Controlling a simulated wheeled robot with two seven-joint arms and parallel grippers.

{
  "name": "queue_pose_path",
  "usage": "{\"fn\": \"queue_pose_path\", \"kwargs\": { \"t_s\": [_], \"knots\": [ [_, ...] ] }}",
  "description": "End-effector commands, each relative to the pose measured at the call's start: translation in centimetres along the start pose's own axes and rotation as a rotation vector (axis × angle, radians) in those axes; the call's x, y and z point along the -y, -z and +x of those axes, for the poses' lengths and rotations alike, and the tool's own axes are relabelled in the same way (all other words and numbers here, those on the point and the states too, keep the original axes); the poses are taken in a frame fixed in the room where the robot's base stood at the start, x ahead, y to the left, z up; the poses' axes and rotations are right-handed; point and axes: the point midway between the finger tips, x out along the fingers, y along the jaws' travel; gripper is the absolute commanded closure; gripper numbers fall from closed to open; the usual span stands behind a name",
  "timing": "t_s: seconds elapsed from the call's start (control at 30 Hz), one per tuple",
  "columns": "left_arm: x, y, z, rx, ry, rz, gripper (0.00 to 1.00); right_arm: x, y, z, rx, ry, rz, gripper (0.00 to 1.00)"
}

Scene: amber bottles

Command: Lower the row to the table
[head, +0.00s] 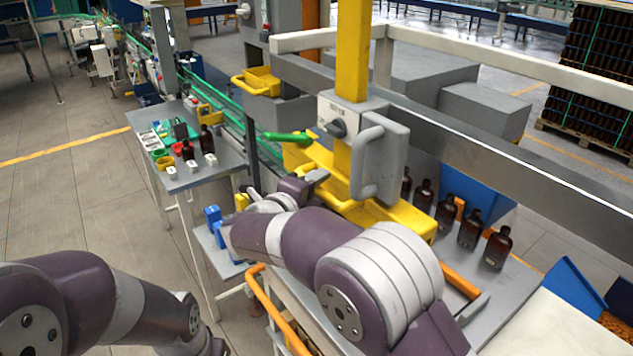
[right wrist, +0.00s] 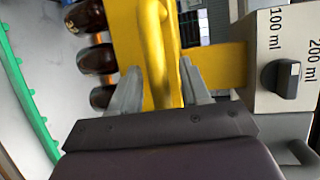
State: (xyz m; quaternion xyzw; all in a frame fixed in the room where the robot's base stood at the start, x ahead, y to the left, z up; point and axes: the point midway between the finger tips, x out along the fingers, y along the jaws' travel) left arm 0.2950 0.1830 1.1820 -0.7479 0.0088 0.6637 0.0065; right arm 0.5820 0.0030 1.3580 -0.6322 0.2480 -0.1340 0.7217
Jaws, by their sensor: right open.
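A row of several amber bottles (head: 470,230) shows beside the yellow lifting head (head: 400,215) in the head view. I cannot tell whether their bases touch the grey table (head: 488,308). Some of these bottles (right wrist: 96,57) also show at the upper left of the right wrist view. The yellow head hangs on a yellow post (head: 352,50). My right gripper (head: 312,180) is at the left end of the head. In the right wrist view my right gripper (right wrist: 155,88) is open, with a yellow bar (right wrist: 162,60) between its fingers. My left gripper is not in view.
A grey control box with a knob (head: 338,128) sits on the post, marked 100 ml and 200 ml in the right wrist view (right wrist: 281,78). A green lever (head: 285,137) sticks out left. A side table (head: 205,178) holds bottles and trays. A blue bin (head: 575,290) stands right.

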Motion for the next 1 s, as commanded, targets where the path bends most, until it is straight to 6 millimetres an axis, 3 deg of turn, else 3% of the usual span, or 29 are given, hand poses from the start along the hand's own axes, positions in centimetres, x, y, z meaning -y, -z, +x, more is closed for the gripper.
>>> {"fn": "queue_pose_path", "kwargs": {
  "t_s": [0.17,0.33,0.53,0.67,1.0],
  "knots": [
    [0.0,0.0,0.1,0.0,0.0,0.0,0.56,-0.1,0.0,0.0,0.0,0.0,0.0,0.54],
    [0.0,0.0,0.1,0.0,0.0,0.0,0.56,-0.1,0.0,0.0,0.0,0.0,-0.001,1.0],
    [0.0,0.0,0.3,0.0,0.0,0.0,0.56,-0.3,0.0,0.1,0.0,0.0,-0.001,1.0],
    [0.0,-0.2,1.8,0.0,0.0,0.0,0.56,-1.9,0.2,0.3,0.0,-0.001,-0.002,1.0],
    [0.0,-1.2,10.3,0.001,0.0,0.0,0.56,-11.1,0.9,2.1,0.0,-0.002,-0.003,1.0]
  ]
}}
